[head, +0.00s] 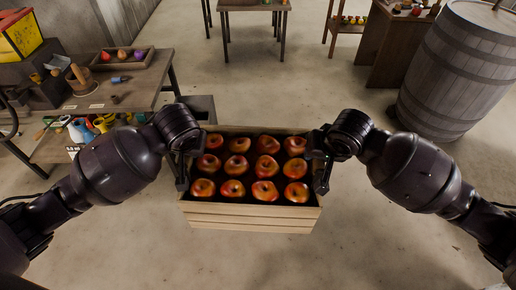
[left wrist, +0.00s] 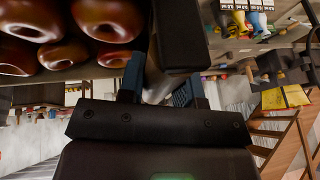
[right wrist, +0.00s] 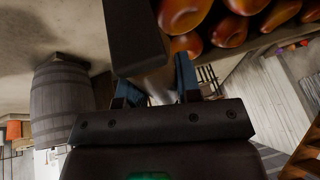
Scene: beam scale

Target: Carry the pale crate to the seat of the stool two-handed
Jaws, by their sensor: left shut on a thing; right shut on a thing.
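The pale wooden crate (head: 250,219) is in the lower middle of the head view, filled with rows of red-orange apples (head: 239,145). It looks level and appears to hang above the floor in front of me. My left gripper (head: 183,172) is shut on its left side, and my right gripper (head: 320,172) is shut on its right side. The left wrist view shows the left fingers (left wrist: 162,85) at the crate's edge beside the apples. The right wrist view shows the right fingers (right wrist: 160,80) likewise. I cannot pick out the stool with certainty.
A workbench (head: 130,90) with a tray of coloured items (head: 122,58) stands at left. A grey barrel (head: 455,75) and a brown cabinet (head: 395,45) stand at right. A small table (head: 255,6) is at the back. Bare concrete floor lies between.

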